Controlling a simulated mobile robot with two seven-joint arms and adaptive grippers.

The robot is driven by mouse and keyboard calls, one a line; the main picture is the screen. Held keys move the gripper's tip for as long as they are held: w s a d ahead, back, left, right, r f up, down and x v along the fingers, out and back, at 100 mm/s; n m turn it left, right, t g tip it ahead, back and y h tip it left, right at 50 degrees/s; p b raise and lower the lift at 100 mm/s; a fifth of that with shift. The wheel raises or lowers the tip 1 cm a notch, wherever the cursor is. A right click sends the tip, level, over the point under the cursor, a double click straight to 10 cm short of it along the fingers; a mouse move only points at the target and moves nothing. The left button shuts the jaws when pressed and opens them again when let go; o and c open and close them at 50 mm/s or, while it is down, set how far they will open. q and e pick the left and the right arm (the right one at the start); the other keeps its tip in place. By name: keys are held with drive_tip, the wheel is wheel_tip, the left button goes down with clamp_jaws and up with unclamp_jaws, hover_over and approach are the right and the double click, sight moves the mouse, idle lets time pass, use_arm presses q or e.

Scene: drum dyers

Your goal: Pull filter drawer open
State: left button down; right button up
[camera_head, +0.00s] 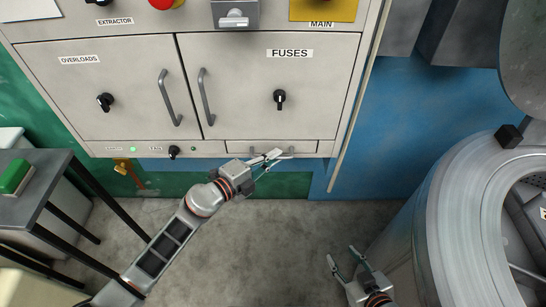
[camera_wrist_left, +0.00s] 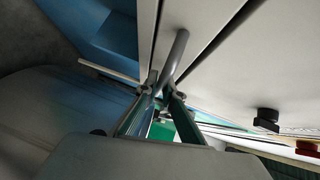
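The filter drawer (camera_head: 305,147) appears to be the shallow panel low on the right of the grey cabinet, below the FUSES door. No label for it is readable. Its front looks about flush with the cabinet. Its grey bar handle (camera_wrist_left: 176,52) shows in the left wrist view and is mostly hidden behind the gripper in the head view. My left gripper (camera_head: 274,156) is at the drawer front, its fingers (camera_wrist_left: 164,90) close on both sides of the handle and seemingly shut on it. My right gripper (camera_head: 346,259) is open and empty, low over the floor, away from the cabinet.
The FUSES door (camera_head: 310,90) and OVERLOADS door (camera_head: 60,85) with bar handles are above, both closed. A large metal drum (camera_head: 440,235) stands at the right. A dark table (camera_head: 45,208) with a green button box (camera_head: 16,177) is at the left. The floor below the drawer is clear.

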use_arm(q)
drive_tip(key=shift+s, duration=0.1)
drive_tip(key=s+p, duration=0.4)
drive_tip(key=s, duration=1.2)
drive_tip(key=shift+s, duration=0.4)
drive_tip(key=c, duration=2.2)
unclamp_jaws()
drive_tip(key=shift+o, duration=0.2)
